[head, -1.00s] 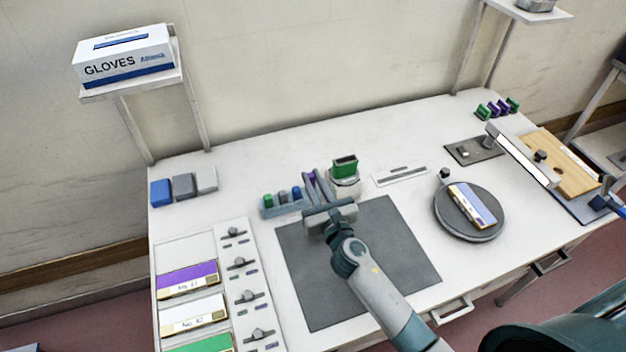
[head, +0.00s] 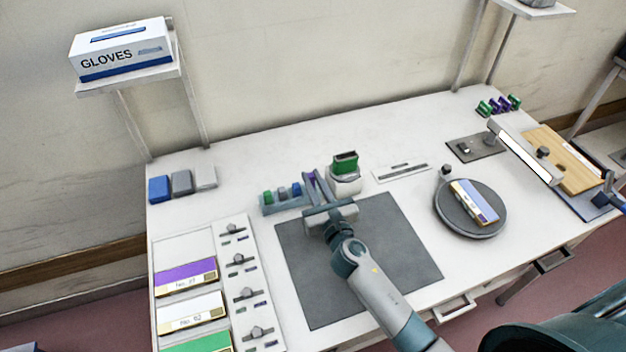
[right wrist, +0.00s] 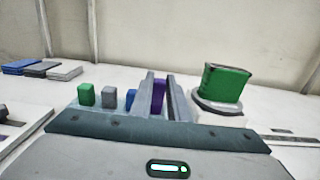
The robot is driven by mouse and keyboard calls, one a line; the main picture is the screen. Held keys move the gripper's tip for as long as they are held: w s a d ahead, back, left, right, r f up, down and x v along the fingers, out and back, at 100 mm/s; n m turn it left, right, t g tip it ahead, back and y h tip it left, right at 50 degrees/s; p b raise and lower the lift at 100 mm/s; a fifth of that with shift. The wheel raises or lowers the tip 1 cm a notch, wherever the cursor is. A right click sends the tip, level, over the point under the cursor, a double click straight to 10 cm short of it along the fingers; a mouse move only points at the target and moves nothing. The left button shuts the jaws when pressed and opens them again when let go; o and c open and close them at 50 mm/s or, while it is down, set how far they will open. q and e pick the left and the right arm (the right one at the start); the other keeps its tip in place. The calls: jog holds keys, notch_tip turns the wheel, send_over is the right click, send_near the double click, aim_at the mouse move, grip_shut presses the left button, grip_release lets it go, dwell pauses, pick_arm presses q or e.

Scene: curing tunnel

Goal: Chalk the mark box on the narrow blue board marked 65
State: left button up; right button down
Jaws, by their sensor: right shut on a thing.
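A narrow board with a blue face and a white and tan side (head: 474,202) lies on a round grey turntable (head: 451,221) at the right. Its number and mark box are too small to read. My right gripper (head: 312,185) is over the far left edge of the dark mat. It is shut on a purple chalk piece (right wrist: 158,96), which shows between the fingers in the right wrist view. The blue-grey chalk holder (head: 273,209) with green, grey and blue pieces is just left of the fingers. I cannot tell whether the purple piece still touches the holder. My left gripper is not in view.
A green block in a round white stand (head: 345,184) is close right of the fingers. Purple, white and green boards lie in a rack (head: 180,245) at left. A lamp-like bar (head: 525,155) stands beyond the turntable. The dark mat (head: 400,250) is otherwise clear.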

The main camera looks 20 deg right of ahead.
jog(key=shift+f, duration=0.35)
jog(key=c, duration=1.6)
grip_release()
jog(key=shift+r, duration=0.15)
jog(key=shift+r+p, duration=3.35)
jog(key=shift+r, duration=0.05)
jog(key=shift+f, duration=0.1)
